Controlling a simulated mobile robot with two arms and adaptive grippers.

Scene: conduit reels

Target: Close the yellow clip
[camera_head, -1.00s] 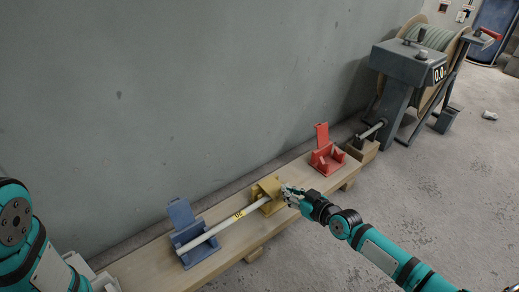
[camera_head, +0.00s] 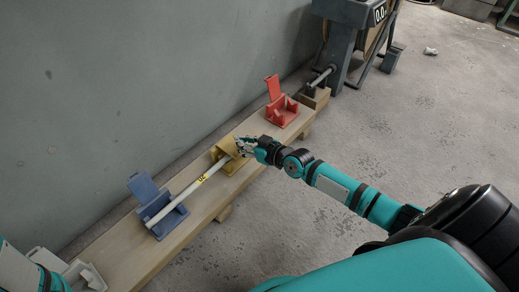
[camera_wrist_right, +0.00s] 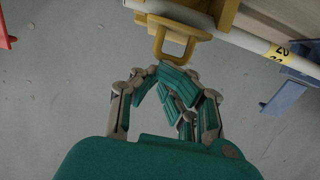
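The yellow clip (camera_head: 227,151) sits on the wooden plank, around one end of a white conduit (camera_head: 185,190). Its lid looks folded down over the conduit, unlike the raised lids of the neighbouring clips; I cannot tell whether it is latched. In the right wrist view the clip's yellow loop tab (camera_wrist_right: 178,47) points toward my fingers. My right gripper (camera_head: 242,147) is at the clip's front side. Its fingers (camera_wrist_right: 165,72) are curled together just below the loop, touching or nearly touching it. Nothing shows between them. My left gripper is out of view.
A blue clip (camera_head: 157,205) with a raised lid holds the conduit's near end. A red clip (camera_head: 282,110) stands open and empty farther along the plank (camera_head: 205,202). The wall (camera_head: 110,90) is close behind. A grey reel machine (camera_head: 341,45) stands beyond. The floor in front is clear.

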